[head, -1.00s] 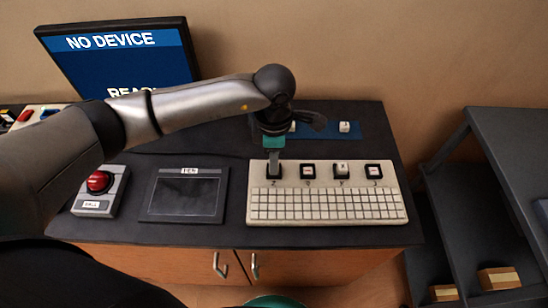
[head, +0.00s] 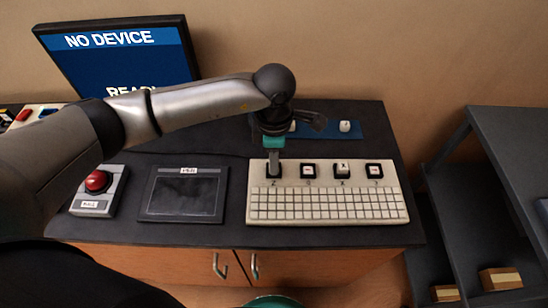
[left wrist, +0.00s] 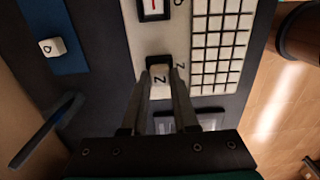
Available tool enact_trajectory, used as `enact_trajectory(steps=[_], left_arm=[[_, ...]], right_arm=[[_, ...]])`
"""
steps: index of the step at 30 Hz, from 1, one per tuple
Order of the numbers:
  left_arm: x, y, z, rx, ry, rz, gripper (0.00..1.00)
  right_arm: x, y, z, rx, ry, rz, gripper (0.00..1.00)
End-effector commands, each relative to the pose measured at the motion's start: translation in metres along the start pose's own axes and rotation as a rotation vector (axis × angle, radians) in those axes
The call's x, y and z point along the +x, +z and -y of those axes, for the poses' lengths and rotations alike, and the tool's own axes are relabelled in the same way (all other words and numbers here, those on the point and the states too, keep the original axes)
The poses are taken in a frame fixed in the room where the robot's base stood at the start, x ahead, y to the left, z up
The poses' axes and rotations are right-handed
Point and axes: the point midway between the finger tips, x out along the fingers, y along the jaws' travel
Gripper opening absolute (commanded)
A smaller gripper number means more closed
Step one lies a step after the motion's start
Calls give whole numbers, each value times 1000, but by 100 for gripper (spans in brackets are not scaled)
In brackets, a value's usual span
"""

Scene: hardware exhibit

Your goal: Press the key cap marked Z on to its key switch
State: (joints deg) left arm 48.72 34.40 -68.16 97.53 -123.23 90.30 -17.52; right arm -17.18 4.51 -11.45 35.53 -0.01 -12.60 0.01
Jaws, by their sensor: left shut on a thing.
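The white key cap marked Z (left wrist: 161,76) is between the fingertips of my left gripper (left wrist: 160,88) in the left wrist view. It is over the dark key switch (left wrist: 157,61) beside the letter Z printed on the cream keyboard (left wrist: 137,35). Whether the cap is fully down on the switch cannot be told. In the head view my left gripper (head: 274,168) points down at the leftmost switch of the keyboard (head: 400,205) and hides the cap. My right gripper is not in view.
Other switch places stand in the row, one with a raised white cap marked X (head: 342,168). A blue mat (head: 362,132) behind holds a white cap (head: 345,126). A dark panel (head: 184,195) and a red button (head: 97,181) stand left. A monitor (head: 120,60) is behind.

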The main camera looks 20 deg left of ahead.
Motion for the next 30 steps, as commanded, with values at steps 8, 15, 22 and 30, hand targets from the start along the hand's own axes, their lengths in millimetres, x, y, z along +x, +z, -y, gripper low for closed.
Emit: enact_trajectory(steps=[8,15,22,30], left_arm=[[4,0,0,-1,0,0,0],[3,0,0,0,0,0,42],[3,0,0,0,0,0,63],[3,0,0,0,0,0,78]], right_arm=[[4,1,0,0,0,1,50],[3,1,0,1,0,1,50],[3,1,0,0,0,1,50],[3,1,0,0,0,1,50]])
